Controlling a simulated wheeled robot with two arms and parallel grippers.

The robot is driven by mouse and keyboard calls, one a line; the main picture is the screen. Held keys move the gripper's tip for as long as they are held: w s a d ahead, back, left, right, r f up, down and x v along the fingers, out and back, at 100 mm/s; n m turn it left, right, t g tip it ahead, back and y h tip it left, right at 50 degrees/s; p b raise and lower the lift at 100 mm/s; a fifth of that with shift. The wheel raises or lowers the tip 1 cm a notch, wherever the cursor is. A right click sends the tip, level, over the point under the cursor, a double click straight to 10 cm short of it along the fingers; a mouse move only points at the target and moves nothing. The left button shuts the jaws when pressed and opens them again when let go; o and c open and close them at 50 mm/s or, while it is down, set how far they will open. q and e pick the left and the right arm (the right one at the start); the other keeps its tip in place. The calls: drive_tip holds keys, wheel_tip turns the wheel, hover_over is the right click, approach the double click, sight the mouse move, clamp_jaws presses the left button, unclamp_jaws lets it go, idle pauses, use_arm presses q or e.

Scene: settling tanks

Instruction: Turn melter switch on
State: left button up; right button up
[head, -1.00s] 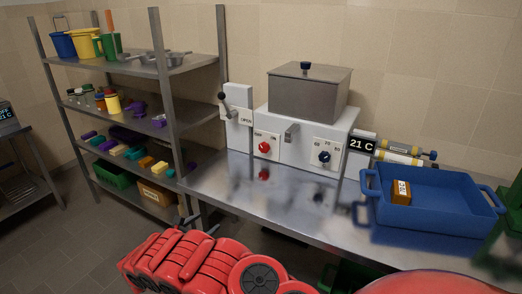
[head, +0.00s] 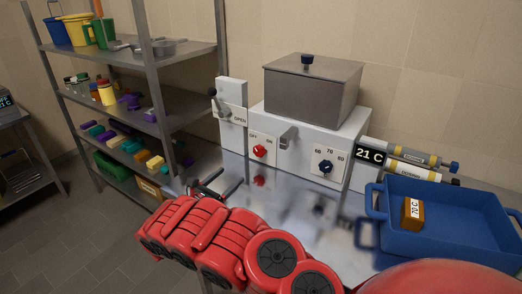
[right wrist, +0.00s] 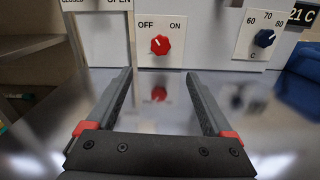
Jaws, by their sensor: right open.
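The melter (head: 310,140) is a white box on the steel table with a lidded grey metal pot (head: 312,92) on top. Its switch is a red knob (head: 260,151) on a plate marked OFF at left and ON at right. In the right wrist view the red knob (right wrist: 160,45) stands ahead, between and beyond the fingers; its small pale mark seems to lean toward OFF. My right gripper (head: 232,175) is open and empty over the table's front, short of the knob and apart from it. It also shows in the right wrist view (right wrist: 160,76). My left gripper is not in view.
A dark temperature dial (head: 325,167) and a 21 C display (head: 370,154) are right of the switch. A lever plate marked OPEN (head: 231,115) stands left. A blue tray (head: 455,235) with a brown block (head: 412,213) is at right. Shelves (head: 185,55) stand at left.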

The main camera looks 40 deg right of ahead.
drive_tip(key=p, duration=0.1)
approach(258, 151)
drive_tip(key=x, duration=0.3)
drive_tip(key=shift+a+f, duration=0.1)
drive_tip(key=shift+f, duration=0.05)
drive_tip(key=x, duration=0.4)
drive_tip(key=shift+w+f, duration=0.15)
drive_tip(key=shift+r+b+x, duration=0.2)
drive_tip(key=shift+b+x, duration=0.2)
drive_tip(key=shift+x, duration=0.5)
drive_tip(key=shift+c, duration=0.2)
clamp_jaws()
